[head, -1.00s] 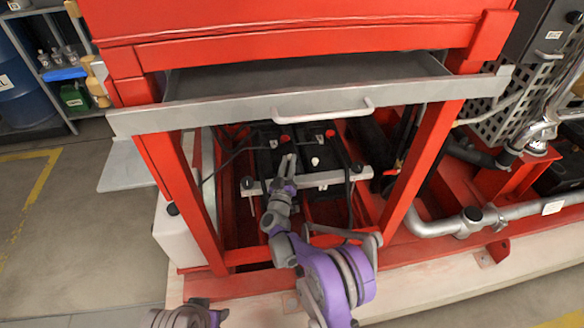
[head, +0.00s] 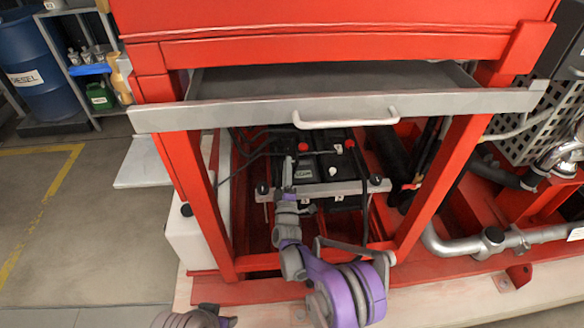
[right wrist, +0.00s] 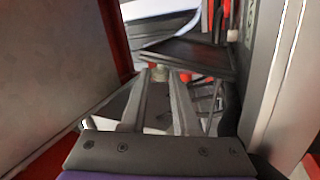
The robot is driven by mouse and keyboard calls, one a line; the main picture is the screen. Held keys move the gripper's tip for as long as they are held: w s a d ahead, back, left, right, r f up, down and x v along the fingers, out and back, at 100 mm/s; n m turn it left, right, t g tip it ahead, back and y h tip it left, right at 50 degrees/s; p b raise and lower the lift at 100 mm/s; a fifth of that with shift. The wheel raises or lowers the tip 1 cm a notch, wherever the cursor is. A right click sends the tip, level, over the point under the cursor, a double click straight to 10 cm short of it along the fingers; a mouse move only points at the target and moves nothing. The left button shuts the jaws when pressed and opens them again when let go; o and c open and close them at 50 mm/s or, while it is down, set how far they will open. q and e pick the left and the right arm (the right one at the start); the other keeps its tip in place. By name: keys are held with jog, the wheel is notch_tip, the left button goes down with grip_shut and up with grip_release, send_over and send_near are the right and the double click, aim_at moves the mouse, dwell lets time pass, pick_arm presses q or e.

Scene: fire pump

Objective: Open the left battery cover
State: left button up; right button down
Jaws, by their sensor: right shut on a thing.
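The left battery (head: 303,172) is black with a pale label and sits behind a light grey clamp bar (head: 330,189), inside the red frame. My right gripper (head: 288,164) reaches over the bar to the left battery's left part. In the right wrist view its two fingers (right wrist: 160,76) close around a small pale cap (right wrist: 158,72). A dark flat surface (right wrist: 195,53) lies just beyond the fingertips. The right battery (head: 330,160) has a white cap (head: 336,170) on it. A red cap (head: 303,147) shows behind. My left arm shows only at the bottom edge; its jaw state is unclear.
A grey tray with a white handle (head: 345,119) hangs above the batteries and limits room from above. Red frame posts (head: 440,185) stand on both sides. A white container (head: 190,235) is at the left, silver pipes (head: 480,245) at the right. The floor at far left is free.

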jog(key=shift+s+a+n+y, duration=0.1)
jog(key=shift+a+n+y, duration=0.3)
jog(key=shift+n, duration=0.3)
jog(key=c, duration=0.7)
grip_release()
jog(key=p+v, duration=0.1)
jog(key=v, duration=0.9)
jog(key=shift+s+d+f, duration=0.1)
jog(key=shift+s+f, duration=0.05)
jog(key=shift+s, duration=0.25)
